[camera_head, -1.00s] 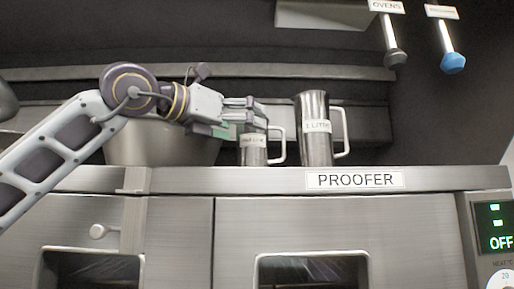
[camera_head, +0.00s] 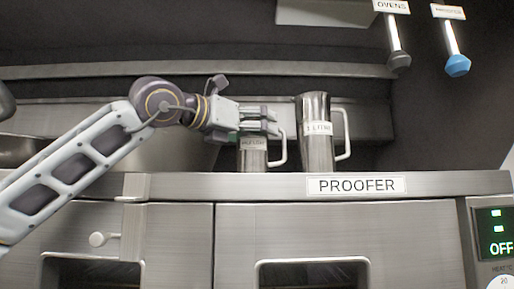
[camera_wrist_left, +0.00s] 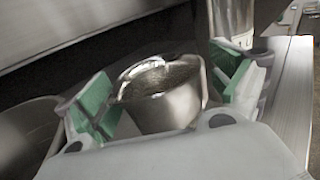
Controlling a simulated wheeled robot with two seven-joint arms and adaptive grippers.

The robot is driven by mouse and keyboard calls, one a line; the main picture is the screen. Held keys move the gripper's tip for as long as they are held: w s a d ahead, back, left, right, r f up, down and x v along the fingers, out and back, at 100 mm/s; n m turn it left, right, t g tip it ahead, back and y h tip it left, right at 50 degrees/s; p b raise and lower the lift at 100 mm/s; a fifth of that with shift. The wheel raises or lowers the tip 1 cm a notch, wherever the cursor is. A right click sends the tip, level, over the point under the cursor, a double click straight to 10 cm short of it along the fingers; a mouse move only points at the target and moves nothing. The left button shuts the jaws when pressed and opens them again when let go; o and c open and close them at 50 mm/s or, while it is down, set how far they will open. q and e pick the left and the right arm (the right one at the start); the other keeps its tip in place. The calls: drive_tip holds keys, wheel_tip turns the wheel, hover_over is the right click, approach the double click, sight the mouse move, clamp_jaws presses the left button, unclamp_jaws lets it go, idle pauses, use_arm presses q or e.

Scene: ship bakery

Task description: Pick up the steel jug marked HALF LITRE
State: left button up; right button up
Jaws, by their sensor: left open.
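The smaller steel jug (camera_head: 253,156) stands upright on top of the proofer, its handle to the right and a white label partly covered by my fingers. My left gripper (camera_head: 258,126) is at the upper part of this jug in the head view. In the left wrist view the open jug (camera_wrist_left: 165,97) sits between the green-padded fingers of my left gripper (camera_wrist_left: 165,95), which are open on either side of it. A taller steel jug (camera_head: 316,135) labelled 1 LITRE stands just right of it. My right gripper is not in view.
The proofer (camera_head: 430,186) has a flat steel top with a PROOFER label on its front edge. A large steel bowl (camera_head: 180,152) stands behind my left arm. The taller jug is close on the right. Two handles, one dark (camera_head: 398,55) and one blue (camera_head: 457,62), hang at the upper right.

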use_arm(q)
drive_tip(key=shift+w+d, duration=0.2)
drive_tip(key=shift+w, duration=0.05)
drive_tip(key=c, duration=1.6)
drive_tip(key=shift+r, duration=0.15)
wheel_tip(320, 180, up, 10)
drive_tip(key=shift+f+p, duration=0.15)
drive_tip(key=shift+p, duration=0.25)
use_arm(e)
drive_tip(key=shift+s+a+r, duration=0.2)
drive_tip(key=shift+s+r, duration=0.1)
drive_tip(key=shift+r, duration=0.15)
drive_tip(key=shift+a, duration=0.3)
